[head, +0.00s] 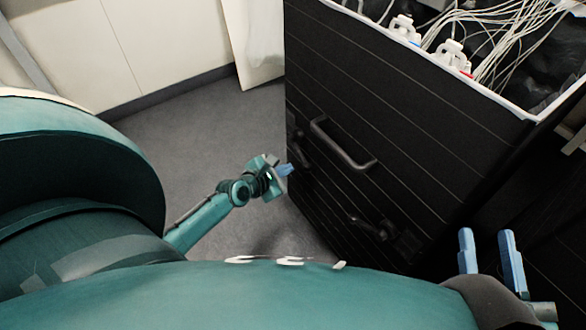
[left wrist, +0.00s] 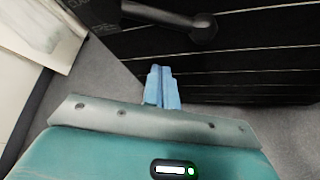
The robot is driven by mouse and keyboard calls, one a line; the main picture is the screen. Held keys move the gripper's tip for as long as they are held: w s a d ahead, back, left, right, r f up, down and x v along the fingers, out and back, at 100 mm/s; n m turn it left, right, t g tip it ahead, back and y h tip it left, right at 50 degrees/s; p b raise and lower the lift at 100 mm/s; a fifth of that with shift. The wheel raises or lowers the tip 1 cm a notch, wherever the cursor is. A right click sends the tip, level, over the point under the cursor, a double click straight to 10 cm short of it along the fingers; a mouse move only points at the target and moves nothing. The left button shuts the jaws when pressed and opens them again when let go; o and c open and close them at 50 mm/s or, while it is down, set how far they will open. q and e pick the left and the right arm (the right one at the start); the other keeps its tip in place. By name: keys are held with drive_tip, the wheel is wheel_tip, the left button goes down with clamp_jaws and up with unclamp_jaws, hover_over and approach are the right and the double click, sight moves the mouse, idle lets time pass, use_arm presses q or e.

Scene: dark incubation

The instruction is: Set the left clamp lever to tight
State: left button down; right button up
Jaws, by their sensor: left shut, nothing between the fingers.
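The left clamp lever (head: 299,138) is a dark lever on the left part of the black box's front, partly lost against the black panel. In the left wrist view, a dark bar with a rounded end (left wrist: 172,17), probably this lever, crosses the top. My left gripper (head: 288,170) is just below the lever in the head view; its blue fingers (left wrist: 160,70) are together, empty and apart from the bar. My right gripper (head: 485,240) is at the lower right, with its two blue fingers spread and nothing between them.
The tall black box (head: 400,130) has a grey handle (head: 342,147) in the middle of its front and another dark lever (head: 375,227) lower right. Grey floor (head: 200,140) lies free to the left.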

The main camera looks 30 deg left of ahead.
sight(300, 154)
use_arm(q)
drive_tip(key=d+r, duration=0.1)
drive_tip(key=w+d+r+p, duration=0.1)
drive_tip(key=r, duration=0.1)
idle(0.4)
